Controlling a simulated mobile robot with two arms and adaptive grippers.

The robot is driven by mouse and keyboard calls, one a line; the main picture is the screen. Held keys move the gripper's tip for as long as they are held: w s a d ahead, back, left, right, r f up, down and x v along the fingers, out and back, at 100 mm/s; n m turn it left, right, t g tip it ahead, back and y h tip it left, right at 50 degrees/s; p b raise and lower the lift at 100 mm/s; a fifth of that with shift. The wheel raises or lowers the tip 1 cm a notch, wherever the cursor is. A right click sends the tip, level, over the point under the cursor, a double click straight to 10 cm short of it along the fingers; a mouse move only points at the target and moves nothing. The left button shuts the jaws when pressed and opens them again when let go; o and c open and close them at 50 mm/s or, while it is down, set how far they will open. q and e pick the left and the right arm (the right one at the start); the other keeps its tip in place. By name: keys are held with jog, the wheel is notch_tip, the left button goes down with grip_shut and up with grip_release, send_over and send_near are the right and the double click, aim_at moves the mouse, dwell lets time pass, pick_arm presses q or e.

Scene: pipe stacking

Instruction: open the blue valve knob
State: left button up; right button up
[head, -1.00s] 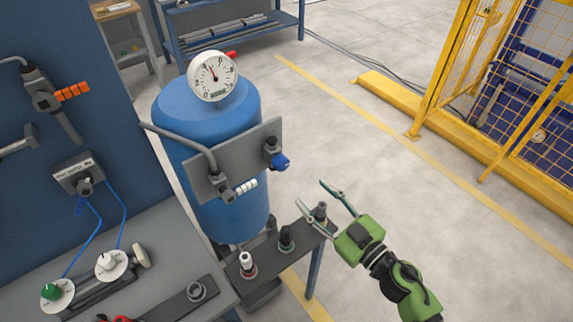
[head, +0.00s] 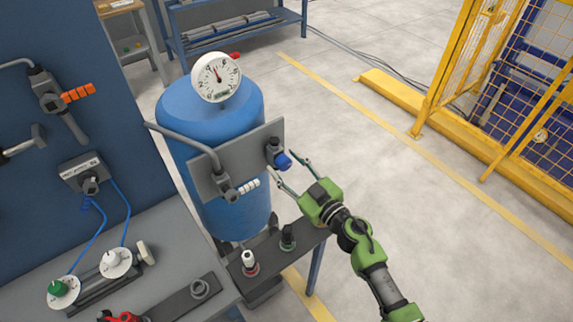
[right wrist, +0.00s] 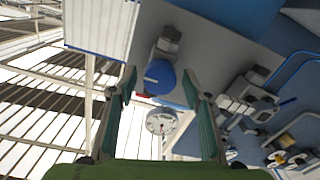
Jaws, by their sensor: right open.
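The blue valve knob (head: 283,161) sits on a dark valve fitting on the grey panel (head: 222,170) in front of the blue tank. My right gripper (head: 281,166) is open, its green fingers reaching up and left toward the knob. In the right wrist view the knob (right wrist: 160,76) appears between the two open fingertips (right wrist: 159,82), with gaps on both sides. I cannot tell whether the tips are level with the knob or just short of it. My left gripper is not clearly in view.
The blue tank (head: 210,115) carries a round gauge (head: 216,77). A narrow shelf with fittings (head: 250,262) stands below the panel. A workbench (head: 165,240) with white dials is at the left. A yellow fence (head: 500,90) stands at the right, with open floor between.

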jog(key=c, duration=1.1)
jog(key=shift+n, duration=0.3)
jog(key=n, duration=0.2)
jog(key=shift+n, duration=0.4)
jog(key=n, duration=0.4)
jog(key=shift+f+n+b, duration=0.1)
jog(key=shift+n+b, duration=0.2)
jog(key=shift+b, duration=0.05)
jog(key=n+b, duration=0.1)
jog(key=n, duration=0.4)
jog(key=shift+s+a+f, duration=0.1)
jog(key=shift+f, duration=0.05)
jog(key=shift+n+b, duration=0.75)
jog(key=shift+n, duration=1.65)
